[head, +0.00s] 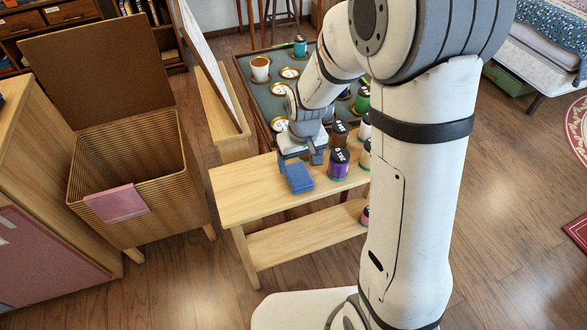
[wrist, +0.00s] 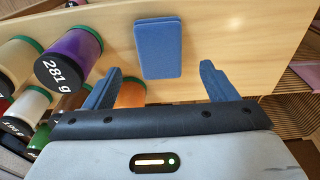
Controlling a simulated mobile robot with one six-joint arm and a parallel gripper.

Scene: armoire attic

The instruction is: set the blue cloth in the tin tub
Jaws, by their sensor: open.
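The blue cloth (head: 299,178) is a folded flat block lying on the pale wooden bench. It also shows in the wrist view (wrist: 158,50), just beyond the fingertips and roughly centred between them. My gripper (head: 301,161) is over the bench beside the cloth. In the wrist view my gripper (wrist: 160,72) has its two blue fingers wide apart with nothing between them. I cannot make out a tin tub in either view.
A purple can (head: 339,165) stands right of the cloth, near other cans. A dark tray table (head: 263,98) with cans is behind. An open woven hamper (head: 170,205) with a pink cloth (head: 116,203) over its front rim stands left. The bench's left end (head: 235,195) is bare.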

